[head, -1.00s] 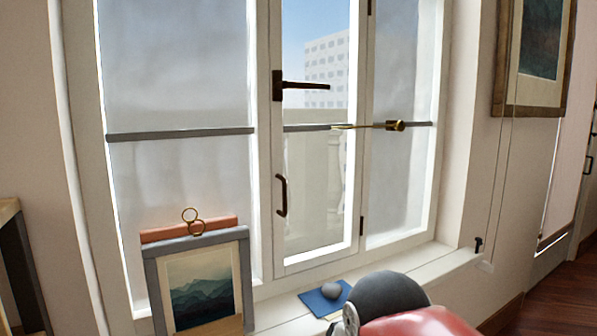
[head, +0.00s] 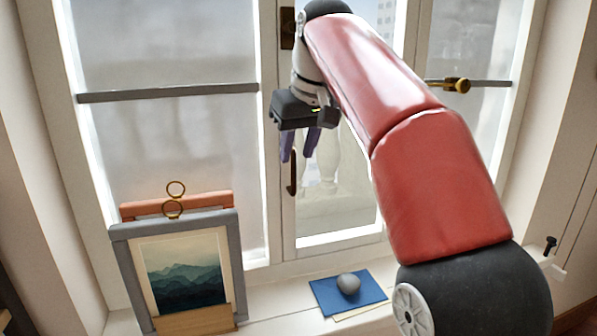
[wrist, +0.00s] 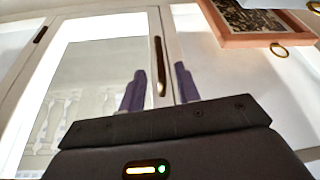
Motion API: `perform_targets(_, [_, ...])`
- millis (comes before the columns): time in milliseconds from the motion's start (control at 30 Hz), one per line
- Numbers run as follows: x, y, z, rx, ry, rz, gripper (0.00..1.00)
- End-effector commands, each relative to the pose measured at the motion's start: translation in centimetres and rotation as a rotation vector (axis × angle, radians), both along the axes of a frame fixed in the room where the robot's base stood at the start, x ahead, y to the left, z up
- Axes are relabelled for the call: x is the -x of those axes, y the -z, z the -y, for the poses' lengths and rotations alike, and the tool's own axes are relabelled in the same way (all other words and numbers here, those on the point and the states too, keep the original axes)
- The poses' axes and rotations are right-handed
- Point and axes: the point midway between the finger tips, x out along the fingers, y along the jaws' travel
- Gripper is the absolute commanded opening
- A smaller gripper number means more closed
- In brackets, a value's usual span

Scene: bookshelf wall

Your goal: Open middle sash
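The middle sash (head: 289,225) is a narrow white-framed glass panel; it looks shut in its frame. A dark vertical pull handle (head: 293,172) is on its left stile and also shows in the wrist view (wrist: 160,65). The dark plate (head: 288,28) of the lever handle shows higher up; my arm hides the lever itself. My gripper (head: 298,157) is open and empty, its purple fingers pointing down beside the top of the pull handle. In the wrist view the pull handle lies between the two spread fingers; I cannot tell whether they touch it.
A grey picture frame (head: 120,252) leans before a salmon frame (head: 150,208) with brass rings at left. A grey stone (head: 348,284) sits on a blue book (head: 326,297) on the sill. A brass stay (head: 455,85) is at the right. The sill between frames and book is clear.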

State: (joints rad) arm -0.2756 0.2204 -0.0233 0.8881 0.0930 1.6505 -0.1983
Motion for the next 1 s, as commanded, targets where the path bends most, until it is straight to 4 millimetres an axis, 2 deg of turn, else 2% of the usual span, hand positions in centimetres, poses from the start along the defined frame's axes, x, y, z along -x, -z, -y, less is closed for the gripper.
perform_targets(33, [-0.2,1.1,-0.1,0.001,0.000,-0.004,0.33])
perform_targets(200, [-1.1,3.8,-0.6,0.001,0.000,-0.002,0.33])
perform_targets(400, [-2.0,5.8,-1.1,0.000,0.000,0.000,0.33])
perform_targets(767, [-2.2,6.3,-1.2,0.000,0.001,0.001,0.33])
perform_targets(1000, [-2.2,6.3,-1.2,0.000,0.001,0.001,0.02])
